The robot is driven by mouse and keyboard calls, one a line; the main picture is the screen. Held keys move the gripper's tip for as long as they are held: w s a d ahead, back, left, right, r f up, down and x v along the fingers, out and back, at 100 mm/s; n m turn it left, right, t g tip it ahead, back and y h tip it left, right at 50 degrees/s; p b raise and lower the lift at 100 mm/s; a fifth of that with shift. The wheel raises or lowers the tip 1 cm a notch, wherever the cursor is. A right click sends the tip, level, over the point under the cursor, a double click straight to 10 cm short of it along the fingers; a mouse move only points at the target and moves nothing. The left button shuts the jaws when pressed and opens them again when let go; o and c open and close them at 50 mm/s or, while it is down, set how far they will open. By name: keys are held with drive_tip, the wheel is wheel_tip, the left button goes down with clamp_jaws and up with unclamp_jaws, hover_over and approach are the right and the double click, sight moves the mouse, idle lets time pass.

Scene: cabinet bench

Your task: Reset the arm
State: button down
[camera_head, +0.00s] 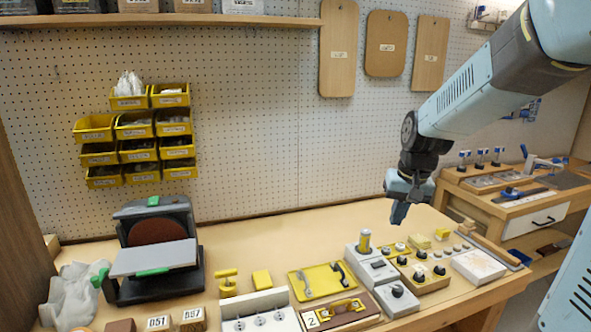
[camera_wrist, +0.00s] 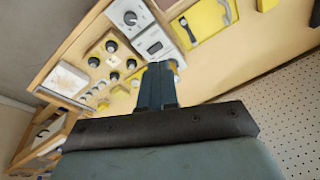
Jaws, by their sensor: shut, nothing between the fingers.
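My arm reaches in from the upper right of the head view, and my gripper (camera_head: 399,215) hangs in the air above the right part of the bench (camera_head: 240,234), pointing down. In the wrist view my gripper (camera_wrist: 158,72) shows its two dark blue fingers pressed together with nothing between them. It is apart from everything on the bench. Beyond the fingertips, the wrist view shows a grey box with a display (camera_wrist: 155,45) and a panel with black knobs (camera_wrist: 113,60).
Along the front of the bench are a yellow tray with handles (camera_head: 320,284), a white switch box (camera_head: 258,312) and a knob panel (camera_head: 420,277). A disc sander (camera_head: 154,258) stands at left. Yellow bins (camera_head: 135,130) and wooden boards (camera_head: 339,48) hang on the pegboard. The bench's back strip is clear.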

drive_tip(key=s+r+t, duration=0.1)
drive_tip(key=s+r, duration=0.1)
drive_tip(key=s, duration=0.4)
drive_tip(key=s+r+n+t, duration=0.1)
drive_tip(key=s+r, duration=0.2)
drive_tip(key=s, duration=0.3)
drive_tip(key=s+r+t+h, duration=0.1)
drive_tip(key=s+r, duration=0.2)
drive_tip(key=s, duration=0.3)
drive_tip(key=shift+a, duration=0.1)
